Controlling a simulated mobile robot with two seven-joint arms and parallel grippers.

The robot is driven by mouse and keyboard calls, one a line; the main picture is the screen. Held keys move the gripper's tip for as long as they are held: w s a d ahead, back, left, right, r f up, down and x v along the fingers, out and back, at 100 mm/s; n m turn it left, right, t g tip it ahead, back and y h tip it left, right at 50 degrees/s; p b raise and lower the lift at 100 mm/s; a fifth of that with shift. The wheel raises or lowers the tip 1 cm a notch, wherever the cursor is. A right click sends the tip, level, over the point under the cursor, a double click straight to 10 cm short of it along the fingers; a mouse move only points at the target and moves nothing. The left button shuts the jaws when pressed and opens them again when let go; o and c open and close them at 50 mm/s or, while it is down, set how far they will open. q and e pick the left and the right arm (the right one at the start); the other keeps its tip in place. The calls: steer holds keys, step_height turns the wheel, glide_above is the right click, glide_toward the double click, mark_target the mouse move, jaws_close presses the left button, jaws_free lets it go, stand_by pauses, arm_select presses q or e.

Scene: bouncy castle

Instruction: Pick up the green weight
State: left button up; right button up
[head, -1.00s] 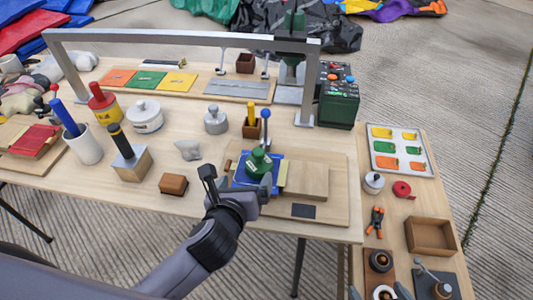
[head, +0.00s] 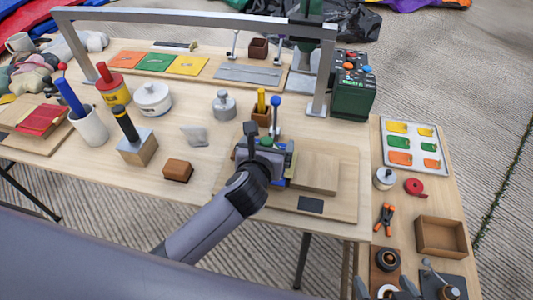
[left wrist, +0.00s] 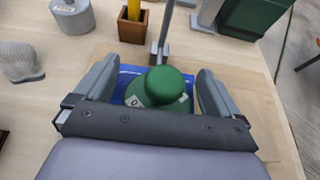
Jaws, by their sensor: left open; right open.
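The green weight (left wrist: 158,90) is a rounded knob-topped piece on a blue plate (left wrist: 125,77). In the left wrist view it stands between the two spread fingers of my left gripper (left wrist: 158,92), with its lower front hidden by the gripper body. In the head view only the green top (head: 266,141) shows; my left gripper (head: 265,152) covers the rest. My left gripper is open around the weight, not closed on it. My right gripper (head: 384,285) shows only as two spread fingertips at the bottom edge, open, far from the weight.
A blue-knobbed lever (head: 275,115) stands just behind the weight. A wooden block (head: 316,173) is to its right. A grey metal weight (head: 224,106), a brown block (head: 177,170) and a wooden cup (head: 262,116) are nearby. A metal arch (head: 190,18) spans the table's back.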

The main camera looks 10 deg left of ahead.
arm_select(q)
steer(key=c, duration=1.7)
steer(key=shift+w+r, duration=0.1)
steer(key=shift+r, duration=0.05)
jaws_close()
steer(key=shift+r, duration=0.1)
